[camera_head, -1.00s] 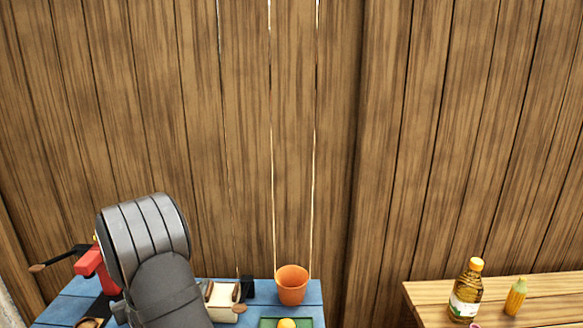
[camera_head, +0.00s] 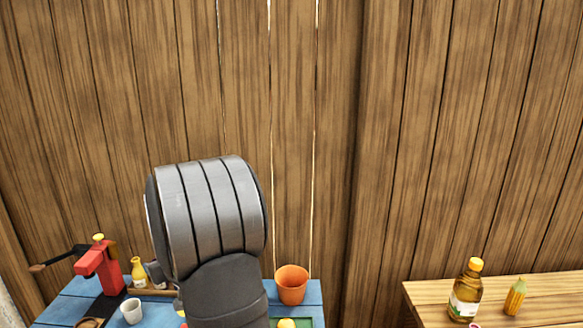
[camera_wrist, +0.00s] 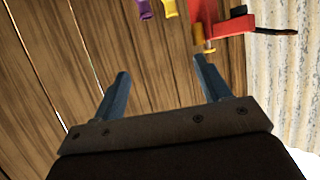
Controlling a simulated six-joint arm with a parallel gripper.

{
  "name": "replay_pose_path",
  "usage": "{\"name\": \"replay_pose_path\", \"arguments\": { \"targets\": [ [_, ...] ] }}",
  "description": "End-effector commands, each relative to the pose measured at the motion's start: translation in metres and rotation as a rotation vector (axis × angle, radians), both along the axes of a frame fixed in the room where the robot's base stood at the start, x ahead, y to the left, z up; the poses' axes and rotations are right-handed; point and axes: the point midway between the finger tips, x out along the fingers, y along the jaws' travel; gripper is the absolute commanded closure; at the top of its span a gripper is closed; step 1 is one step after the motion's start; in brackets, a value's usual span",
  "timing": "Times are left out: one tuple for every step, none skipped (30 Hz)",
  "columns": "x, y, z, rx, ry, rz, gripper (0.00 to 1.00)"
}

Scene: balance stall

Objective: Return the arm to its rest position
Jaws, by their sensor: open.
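My gripper (camera_wrist: 160,75) shows in the wrist view with its two blue fingers spread apart and nothing between them. Behind the fingers are the plank wall and, at the upper right, part of the red device. In the head view my arm rises in front of the blue table (camera_head: 62,309), and its grey links hide the table's middle. The gripper's fingers do not show in the head view.
The red device (camera_head: 100,268), a yellow bottle (camera_head: 138,271) and a white cup (camera_head: 131,311) stand left of my arm. An orange pot (camera_head: 292,285) stands close on its right. A wooden table (camera_head: 550,293) at right bears an oil bottle (camera_head: 465,295) and a corn-like bottle (camera_head: 515,297).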

Motion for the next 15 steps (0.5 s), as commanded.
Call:
{"name": "replay_pose_path", "arguments": {
  "targets": [
    [0.006,-0.011,0.005,0.0,0.0,-0.022,0.31],
    [0.009,-0.017,0.002,-0.001,0.003,-0.033,0.31],
    [0.013,-0.024,0.002,-0.001,0.002,-0.047,0.31],
    [0.015,-0.029,0.002,-0.001,0.003,-0.057,0.31],
    [0.018,-0.035,0.002,0.0,0.002,-0.068,0.31],
    [0.022,-0.042,0.002,0.0,0.002,-0.082,0.31],
    [0.024,-0.047,0.002,0.001,0.001,-0.091,0.31],
    [0.027,-0.053,0.002,0.001,0.001,-0.102,0.31],
    [0.03,-0.061,0.002,0.001,0.002,-0.116,0.31],
    [0.032,-0.066,0.002,0.002,0.001,-0.126,0.31],
    [0.035,-0.071,0.002,0.002,0.001,-0.137,0.31],
    [0.038,-0.079,0.002,0.002,0.001,-0.151,0.31],
    [0.04,-0.085,0.002,0.002,0.0,-0.161,0.31],
    [0.042,-0.09,0.002,0.002,0.0,-0.172,0.31],
    [0.045,-0.098,0.002,0.002,0.0,-0.186,0.31]
  ]
}}
